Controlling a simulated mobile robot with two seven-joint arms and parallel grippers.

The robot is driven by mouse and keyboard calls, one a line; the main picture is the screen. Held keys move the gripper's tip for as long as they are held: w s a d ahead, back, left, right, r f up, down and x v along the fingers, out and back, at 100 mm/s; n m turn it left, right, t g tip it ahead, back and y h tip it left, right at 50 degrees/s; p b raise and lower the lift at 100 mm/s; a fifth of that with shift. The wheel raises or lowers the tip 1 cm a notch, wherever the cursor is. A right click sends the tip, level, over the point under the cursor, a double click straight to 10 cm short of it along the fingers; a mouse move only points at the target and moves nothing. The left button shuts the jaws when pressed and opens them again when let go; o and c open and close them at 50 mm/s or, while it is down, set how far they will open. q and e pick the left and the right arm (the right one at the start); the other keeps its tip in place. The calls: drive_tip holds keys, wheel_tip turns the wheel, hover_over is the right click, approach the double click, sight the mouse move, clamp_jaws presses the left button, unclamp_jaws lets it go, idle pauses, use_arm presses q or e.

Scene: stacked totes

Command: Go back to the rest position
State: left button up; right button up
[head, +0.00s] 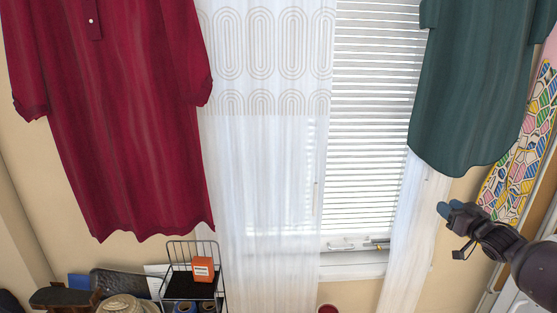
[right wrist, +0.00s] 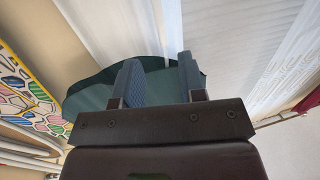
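My right gripper (head: 450,211) is at the right of the head view, raised in front of the wall and the white curtain. In the right wrist view its two blue-padded fingers (right wrist: 160,82) stand apart with nothing between them. The green garment (right wrist: 90,95) shows behind the fingers there, and I cannot tell how far off it is. My left gripper is not in the head view. No totes show in either view.
A red garment (head: 130,110) hangs at left and a green garment (head: 475,85) at right, above my right gripper. A window with blinds (head: 370,130) and white curtains (head: 265,180) is between them. A wire rack (head: 190,285) holds an orange box (head: 203,269). A patterned board (head: 520,160) leans at right.

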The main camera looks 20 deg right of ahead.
drive_tip(key=s+a+f+n+g+y, duration=0.1)
drive_tip(key=s+a+f+n+g, duration=0.15)
drive_tip(key=a+f, duration=0.7)
drive_tip(key=s+a+f+n+g, duration=0.1)
drive_tip(key=s+a+f+n, duration=0.4)
drive_tip(key=a, duration=0.7)
drive_tip(key=s+a+f+m+g, duration=0.1)
drive_tip(key=s+a+f+m, duration=0.2)
drive_tip(key=s+a+f, duration=0.3)
drive_tip(key=s+a+f+m+g, duration=0.2)
drive_tip(key=s+a+f, duration=0.4)
drive_tip(key=s+a, duration=0.4)
drive_tip(key=s+m, duration=0.1)
drive_tip(key=s, duration=0.3)
drive_tip(key=shift+s+a+h, duration=0.2)
drive_tip(key=shift+a+h, duration=0.1)
drive_tip(key=shift+a, duration=0.1)
